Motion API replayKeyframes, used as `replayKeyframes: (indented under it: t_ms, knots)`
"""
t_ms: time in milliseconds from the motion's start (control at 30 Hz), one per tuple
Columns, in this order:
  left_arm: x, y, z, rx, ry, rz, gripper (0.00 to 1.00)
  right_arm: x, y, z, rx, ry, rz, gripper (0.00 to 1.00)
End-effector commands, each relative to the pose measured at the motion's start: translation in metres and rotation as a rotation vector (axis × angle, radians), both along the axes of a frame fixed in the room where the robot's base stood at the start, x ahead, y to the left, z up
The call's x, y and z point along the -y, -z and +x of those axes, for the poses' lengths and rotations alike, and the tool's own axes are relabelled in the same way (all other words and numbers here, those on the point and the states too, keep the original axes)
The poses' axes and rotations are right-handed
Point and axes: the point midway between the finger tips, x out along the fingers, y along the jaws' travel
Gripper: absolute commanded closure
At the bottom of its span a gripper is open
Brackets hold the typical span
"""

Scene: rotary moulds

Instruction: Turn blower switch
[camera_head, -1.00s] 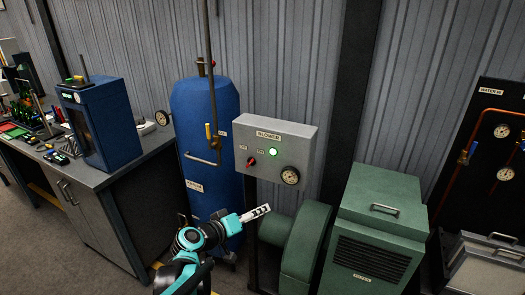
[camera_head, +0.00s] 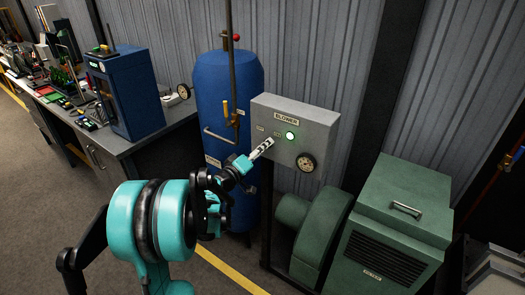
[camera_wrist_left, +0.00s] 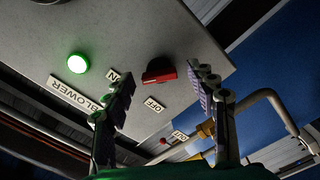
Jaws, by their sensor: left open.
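The grey blower panel (camera_head: 327,130) carries a lit green lamp (camera_head: 289,135) and a round gauge (camera_head: 306,162). My left gripper (camera_head: 263,147) is at the panel's left part and hides the switch in the head view. In the left wrist view the red switch knob (camera_wrist_left: 160,70) shows near the ON label (camera_wrist_left: 113,76) and the OFF label (camera_wrist_left: 155,104). The open fingers of my left gripper (camera_wrist_left: 165,80) lie on either side of the knob, which appears just beyond the tips. I cannot tell whether they touch it. My right gripper is not in view.
A blue tank (camera_head: 228,85) with a pipe stands left of the panel. A green blower (camera_head: 395,220) stands below right. A workbench (camera_head: 150,140) with a blue machine (camera_head: 130,95) is at the left. The floor before the panel is open.

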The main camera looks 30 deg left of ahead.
Motion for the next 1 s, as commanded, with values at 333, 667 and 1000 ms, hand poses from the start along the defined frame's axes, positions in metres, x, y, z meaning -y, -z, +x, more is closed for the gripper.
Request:
replayKeyframes:
  t_ms: [333, 667, 1000]
  knots:
    - [0.0006, -0.0004, 0.0026, -0.001, 0.001, 0.000, 0.59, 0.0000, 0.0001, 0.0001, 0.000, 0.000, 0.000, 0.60]
    - [0.0005, -0.0003, 0.0024, -0.001, 0.001, -0.003, 0.93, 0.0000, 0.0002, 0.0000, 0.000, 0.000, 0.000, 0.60]
    - [0.0006, -0.0001, 0.0024, -0.010, 0.001, -0.118, 0.93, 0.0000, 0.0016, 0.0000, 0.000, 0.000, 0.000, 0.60]
